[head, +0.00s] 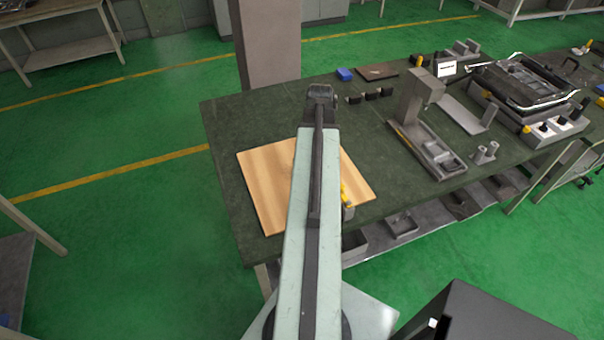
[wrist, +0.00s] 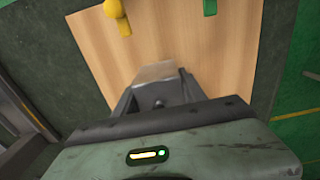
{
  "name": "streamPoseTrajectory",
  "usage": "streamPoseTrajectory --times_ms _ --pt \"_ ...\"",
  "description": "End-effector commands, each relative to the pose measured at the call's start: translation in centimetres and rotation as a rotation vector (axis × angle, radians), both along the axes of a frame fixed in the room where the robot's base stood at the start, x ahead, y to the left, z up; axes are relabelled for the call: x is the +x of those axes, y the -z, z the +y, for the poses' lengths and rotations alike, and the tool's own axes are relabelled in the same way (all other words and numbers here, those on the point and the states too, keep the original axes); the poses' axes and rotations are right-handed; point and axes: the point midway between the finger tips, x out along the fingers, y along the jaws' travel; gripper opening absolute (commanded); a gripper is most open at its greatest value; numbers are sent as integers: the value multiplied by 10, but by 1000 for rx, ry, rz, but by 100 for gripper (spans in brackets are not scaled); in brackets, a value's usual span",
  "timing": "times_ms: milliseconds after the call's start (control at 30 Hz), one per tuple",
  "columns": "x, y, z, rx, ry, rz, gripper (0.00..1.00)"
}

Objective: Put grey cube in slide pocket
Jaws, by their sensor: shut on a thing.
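In the wrist view my gripper (wrist: 158,84) is shut on a grey block, which I take for the grey cube (wrist: 156,71). Its pale face shows between the two dark fingers, above the wooden board (wrist: 215,60). The gap between cube and board cannot be judged. In the head view my arm hides the gripper and the cube. A grey fixture with a long slide base (head: 430,150) and an upright column stands on the dark bench to the right of my arm. A recess shows near its front end; I cannot tell for certain that it is the slide pocket.
The wooden board (head: 262,172) lies on the dark green bench (head: 375,160) around my arm. A yellow-handled item (head: 346,200) is at its right edge. Bare bench lies between board and fixture.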

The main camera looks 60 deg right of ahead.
Motion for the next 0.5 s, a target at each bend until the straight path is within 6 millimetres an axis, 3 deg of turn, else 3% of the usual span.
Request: streamPoseTrajectory --times_ms 167,400,500 --pt "-1 13 0 0 1 0 0" --pt "-1 62 -1 0 2 0 0" --pt "-1 67 -1 0 3 0 0"
